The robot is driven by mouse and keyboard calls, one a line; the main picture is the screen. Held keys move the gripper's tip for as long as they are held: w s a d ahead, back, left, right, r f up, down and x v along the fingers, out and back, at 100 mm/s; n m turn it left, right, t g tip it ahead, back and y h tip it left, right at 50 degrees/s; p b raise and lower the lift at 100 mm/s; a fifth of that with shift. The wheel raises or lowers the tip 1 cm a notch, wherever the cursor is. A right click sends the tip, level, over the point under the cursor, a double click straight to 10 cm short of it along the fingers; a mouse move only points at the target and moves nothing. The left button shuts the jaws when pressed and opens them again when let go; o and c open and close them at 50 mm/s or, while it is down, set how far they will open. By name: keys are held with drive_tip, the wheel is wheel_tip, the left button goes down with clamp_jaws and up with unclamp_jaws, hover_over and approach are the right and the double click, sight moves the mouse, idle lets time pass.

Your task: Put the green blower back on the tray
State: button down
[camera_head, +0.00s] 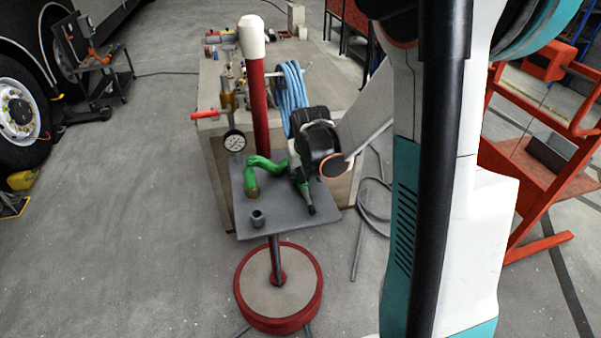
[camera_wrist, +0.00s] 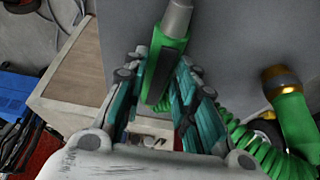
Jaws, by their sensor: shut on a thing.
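The green blower (camera_wrist: 165,55) is between the teal-lined fingers of my gripper (camera_wrist: 158,72), with its grey nozzle pointing away from me. In the head view the blower (camera_head: 299,177) is over the right part of the grey tray (camera_head: 283,223), nozzle tip towards the tray's front right. My gripper (camera_head: 304,153) is shut on it from above, and partly hides it. I cannot tell whether the blower touches the tray. The tray also shows behind the blower in the wrist view (camera_wrist: 235,50). A green coiled hose (camera_head: 264,162) lies at the blower's left.
A small grey cup (camera_head: 257,218) stands at the tray's front left. A pressure gauge (camera_head: 234,141) and red post (camera_head: 259,105) rise by the tray's back. Blue hose coils (camera_head: 291,95) hang close behind my gripper. The round red-rimmed base (camera_head: 278,290) is below.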

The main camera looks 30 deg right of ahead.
drive_tip(key=shift+s+f, duration=0.1)
drive_tip(key=c, duration=1.2)
unclamp_jaws()
drive_tip(key=v, duration=1.2)
drive_tip(key=a+r+n+t+y, duration=0.2)
drive_tip(key=a+r, duration=0.4)
drive_tip(key=a, duration=0.6)
drive_tip(key=s+a+f+b, duration=0.1)
drive_tip(key=s+f+b, duration=0.3)
drive_tip(key=s, duration=0.4)
drive_tip(key=s+a+f+n+b, duration=0.1)
drive_tip(key=s+f+b, duration=0.3)
drive_tip(key=s, duration=0.4)
drive_tip(key=shift+s+f+t+h+b, duration=0.15)
drive_tip(key=shift+f+t+h+b, duration=0.25)
drive_tip(key=shift+f, duration=0.5)
